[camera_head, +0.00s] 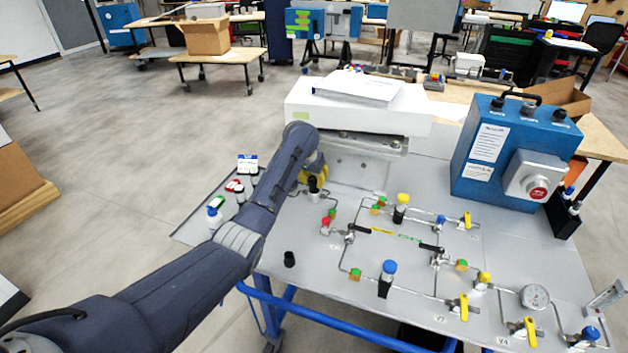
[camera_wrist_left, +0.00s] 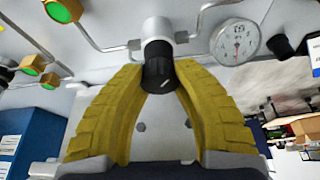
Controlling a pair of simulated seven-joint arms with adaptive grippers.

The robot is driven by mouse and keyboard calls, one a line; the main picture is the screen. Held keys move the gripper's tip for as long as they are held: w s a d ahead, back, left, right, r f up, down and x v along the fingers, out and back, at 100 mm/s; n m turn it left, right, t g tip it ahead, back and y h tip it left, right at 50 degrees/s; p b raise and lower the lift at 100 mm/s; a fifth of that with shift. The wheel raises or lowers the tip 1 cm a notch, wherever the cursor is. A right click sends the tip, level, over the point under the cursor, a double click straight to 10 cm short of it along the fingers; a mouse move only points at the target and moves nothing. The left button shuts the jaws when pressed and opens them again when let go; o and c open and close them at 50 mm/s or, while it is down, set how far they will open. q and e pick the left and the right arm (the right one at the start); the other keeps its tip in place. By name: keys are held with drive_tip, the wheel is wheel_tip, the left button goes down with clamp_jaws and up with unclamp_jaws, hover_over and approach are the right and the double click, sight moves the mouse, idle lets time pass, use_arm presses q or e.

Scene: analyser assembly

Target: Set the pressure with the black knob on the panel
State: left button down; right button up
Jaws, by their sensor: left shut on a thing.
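The black knob (camera_wrist_left: 160,70) sits on a silver regulator body on the grey panel (camera_head: 330,290). In the head view the knob (camera_head: 313,184) shows just below my left gripper (camera_head: 312,172), at the panel's upper left. In the left wrist view the yellow fingers of my left gripper (camera_wrist_left: 161,76) close around the knob from both sides. A round white pressure gauge (camera_wrist_left: 236,42) is beside the knob in the left wrist view; its fine reading is too small to tell. My right gripper is not in view.
Tubing, valves and yellow handles (camera_head: 463,307) spread over the panel's right part. A blue-capped valve (camera_head: 387,278) and a yellow-capped valve (camera_head: 401,208) stand up from it. A blue box (camera_head: 509,150) with a red button stands at the back right, and a white unit (camera_head: 360,110) behind.

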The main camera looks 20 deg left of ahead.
use_arm(q)
drive_tip(key=shift+m+h, duration=0.3)
drive_tip(key=shift+m, duration=0.5)
drive_tip(key=c, duration=0.9)
unclamp_jaws()
drive_tip(key=v, duration=1.2)
